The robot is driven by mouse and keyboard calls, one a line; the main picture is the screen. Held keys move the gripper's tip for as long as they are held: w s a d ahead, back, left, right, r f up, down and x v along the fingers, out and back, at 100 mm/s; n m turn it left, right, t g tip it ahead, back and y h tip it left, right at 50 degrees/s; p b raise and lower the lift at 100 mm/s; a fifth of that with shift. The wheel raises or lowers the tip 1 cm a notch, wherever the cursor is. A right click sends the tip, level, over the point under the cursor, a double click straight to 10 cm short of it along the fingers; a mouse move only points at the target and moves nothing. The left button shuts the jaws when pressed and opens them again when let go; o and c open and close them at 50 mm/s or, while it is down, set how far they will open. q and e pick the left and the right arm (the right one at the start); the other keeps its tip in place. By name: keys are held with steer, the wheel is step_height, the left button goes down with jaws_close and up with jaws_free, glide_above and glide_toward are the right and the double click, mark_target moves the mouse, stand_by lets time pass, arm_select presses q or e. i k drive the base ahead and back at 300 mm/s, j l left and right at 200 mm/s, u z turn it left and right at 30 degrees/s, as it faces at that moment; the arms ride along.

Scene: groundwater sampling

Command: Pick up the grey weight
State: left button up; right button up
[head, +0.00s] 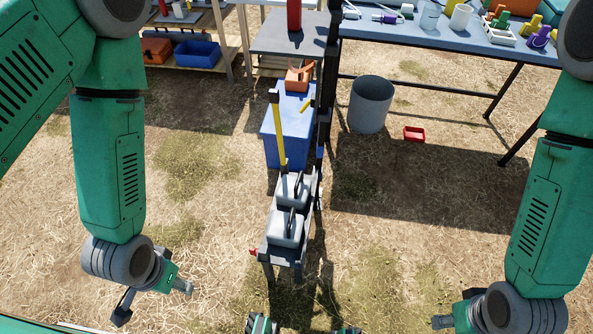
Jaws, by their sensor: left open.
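Two pale grey block weights with dark upright handles sit one behind the other on a narrow dark stand (274,256) in the middle of the head view. The nearer grey weight (279,231) is at the stand's front, and the farther grey weight (301,190) is just behind it. My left gripper (154,298) is low on the left, open and empty, with its fingers apart and clear of the stand. My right gripper (442,322) is at the lower right, away from the weights. Only part of its fingers shows, so its opening is unclear.
A yellow bar (278,135) stands upright behind the weights. Beyond are a blue box (291,140), a grey bucket (370,104) and a red tray (414,134). A table (420,35) with containers spans the back right. Dry grass is clear on both sides of the stand.

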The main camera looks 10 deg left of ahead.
mark_target(292, 191)
steer(key=i+l+u, duration=0.25)
steer(key=l, duration=0.35)
steer(key=i+l+u, duration=0.1)
steer(key=i+l, duration=0.2)
steer(key=i+l+u, duration=0.1)
steer(key=l, duration=0.25)
steer(key=i+l+u, duration=0.1)
steer(key=l, duration=0.25)
steer(key=i+l+u, duration=0.15)
steer(key=l, duration=0.2)
steer(key=i, duration=0.05)
